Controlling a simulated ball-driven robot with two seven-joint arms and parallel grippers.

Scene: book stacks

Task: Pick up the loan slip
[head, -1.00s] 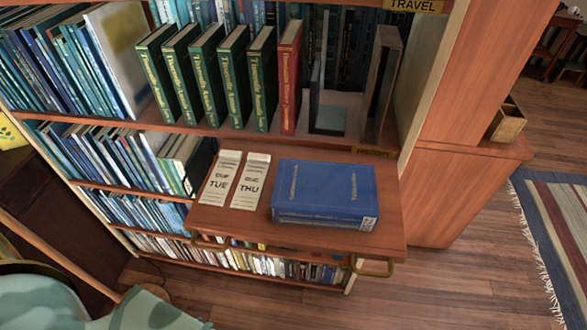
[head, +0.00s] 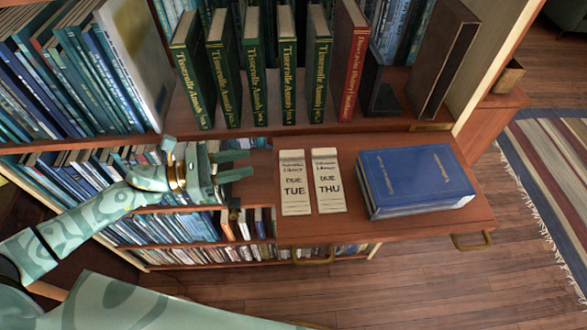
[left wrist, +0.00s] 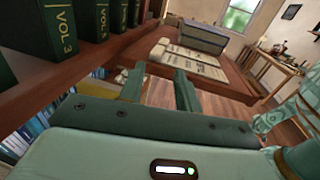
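Two cream loan slips lie side by side on the pull-out wooden shelf (head: 400,237): the TUE slip (head: 294,186) on the left and the THU slip (head: 328,184) on the right. A blue book (head: 415,180) lies flat to their right. My left gripper (head: 243,166) is open and empty, just left of the TUE slip and apart from it, fingers pointing right. In the left wrist view, the slips (left wrist: 192,62) lie beyond my open fingers (left wrist: 160,88). My right gripper is not in view; part of my arm crosses the bottom of the head view.
Green volumes (head: 255,75) and a red book (head: 347,65) stand upright on the bookcase shelf just behind the slips. A dark bookend (head: 378,90) and a brown volume (head: 440,60) stand farther right. Brass handles (head: 472,242) hang at the shelf's front edge.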

